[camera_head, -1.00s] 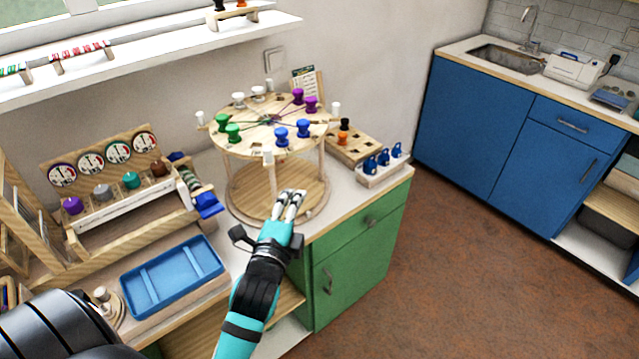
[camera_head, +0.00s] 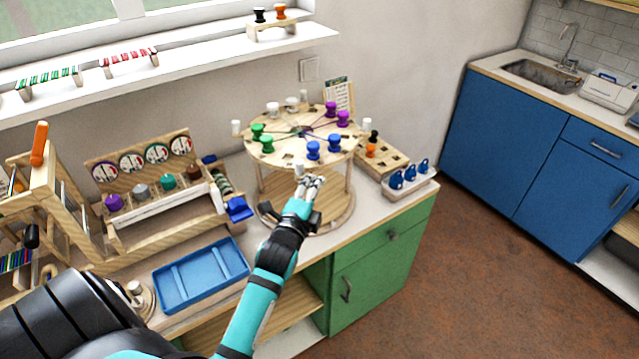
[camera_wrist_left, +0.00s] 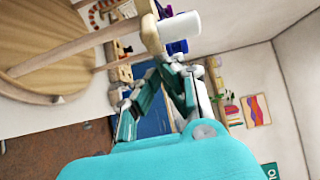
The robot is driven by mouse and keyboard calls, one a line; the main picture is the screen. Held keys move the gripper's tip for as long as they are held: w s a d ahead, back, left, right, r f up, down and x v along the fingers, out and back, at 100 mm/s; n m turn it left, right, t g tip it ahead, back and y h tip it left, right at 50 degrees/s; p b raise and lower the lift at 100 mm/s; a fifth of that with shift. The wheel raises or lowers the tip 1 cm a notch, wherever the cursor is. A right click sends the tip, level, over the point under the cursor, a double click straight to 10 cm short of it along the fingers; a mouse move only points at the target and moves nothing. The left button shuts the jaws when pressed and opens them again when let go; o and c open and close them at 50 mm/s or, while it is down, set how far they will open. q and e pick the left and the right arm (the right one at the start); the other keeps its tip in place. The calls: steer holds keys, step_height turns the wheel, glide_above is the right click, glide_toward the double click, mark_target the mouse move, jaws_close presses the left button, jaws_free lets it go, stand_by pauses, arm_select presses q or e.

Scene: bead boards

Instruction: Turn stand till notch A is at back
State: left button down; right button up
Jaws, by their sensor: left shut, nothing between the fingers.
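The stand is a round wooden top (camera_head: 280,152) on posts above a round wooden base (camera_head: 340,220), on the counter by the wall. Green, blue, purple and white bobbins stand on the top, with threads running to its middle. White pegs stick out at its rim, one at the front (camera_head: 299,170) and one at the left (camera_head: 236,127). I cannot make out notch A. My left gripper (camera_head: 313,184) is shut and empty, just below and right of the front peg. In the left wrist view a white peg (camera_wrist_left: 180,27) is close beyond the fingertips. My right gripper is not in view.
A blue tray (camera_head: 200,275) and a rack with dials (camera_head: 140,165) are at left. A shelf runs above.

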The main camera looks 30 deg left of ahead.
mark_target(299, 181)
arm_select(q)
steer(key=shift+w, duration=0.1)
steer(key=s+a+p, duration=0.1)
steer(key=s+a, duration=0.1)
steer(key=a, duration=0.1)
steer(key=shift+s+a+p, duration=0.15)
steer(key=shift+s+p, duration=0.25)
steer(key=shift+a, duration=0.2)
steer(key=shift+d, duration=0.1)
